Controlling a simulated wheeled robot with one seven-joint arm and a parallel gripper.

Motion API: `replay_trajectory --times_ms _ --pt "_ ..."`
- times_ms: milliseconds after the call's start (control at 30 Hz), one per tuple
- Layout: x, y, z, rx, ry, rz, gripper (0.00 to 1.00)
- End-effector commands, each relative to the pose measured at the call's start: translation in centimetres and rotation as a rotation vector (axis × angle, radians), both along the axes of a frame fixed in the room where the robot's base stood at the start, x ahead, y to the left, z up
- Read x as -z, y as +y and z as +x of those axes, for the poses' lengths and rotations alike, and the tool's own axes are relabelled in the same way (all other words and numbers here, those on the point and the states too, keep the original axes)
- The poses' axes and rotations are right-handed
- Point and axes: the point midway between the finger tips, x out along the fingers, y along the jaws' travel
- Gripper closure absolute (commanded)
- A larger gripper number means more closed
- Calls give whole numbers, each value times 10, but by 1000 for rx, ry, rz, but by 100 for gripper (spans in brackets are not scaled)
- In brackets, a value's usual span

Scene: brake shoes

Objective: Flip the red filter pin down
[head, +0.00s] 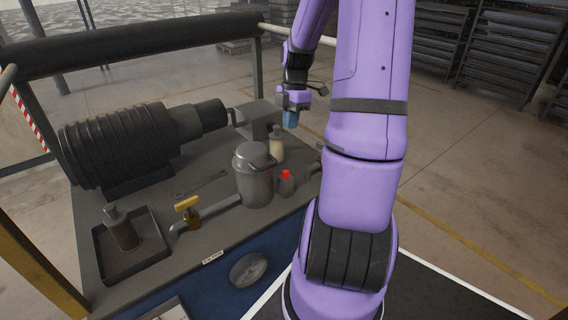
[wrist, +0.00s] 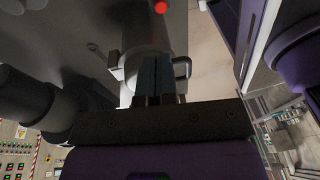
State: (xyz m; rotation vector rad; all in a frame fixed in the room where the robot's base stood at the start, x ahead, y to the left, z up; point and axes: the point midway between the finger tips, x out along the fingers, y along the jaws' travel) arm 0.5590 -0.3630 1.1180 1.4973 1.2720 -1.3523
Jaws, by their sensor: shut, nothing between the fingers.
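The red filter pin (head: 286,174) is a small red cap-like piece on top of a short dark grey body beside the grey filter canister (head: 254,180). My gripper (head: 291,120) is above and behind the canister in the head view, pointing down, apart from the pin. In the wrist view my gripper (wrist: 157,75) has its dark fingers together and empty, in front of a pale cylinder with a side handle. Whether the pin is up or down is unclear.
A yellow-handled valve (head: 187,204) stands left of the canister. A pale bottle (head: 276,146) stands just behind it. A large ribbed motor (head: 120,145) fills the bench's left, and a black tray (head: 130,265) with a bottle is at front left.

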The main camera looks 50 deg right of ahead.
Motion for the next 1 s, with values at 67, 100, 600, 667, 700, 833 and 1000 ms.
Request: replay_trajectory --times_ms 67,100,600,667,700,833,1000 --pt "1 -1 0 -5 -1 2 100" --pt "1 -1 0 -6 -2 3 100" --pt "23 4 -2 -5 1 5 100" --pt "33 6 -2 -5 1 5 100" --pt "40 7 -2 -5 2 6 100" --pt "65 12 -4 -5 3 6 100" --pt "95 18 -5 -4 2 5 100"
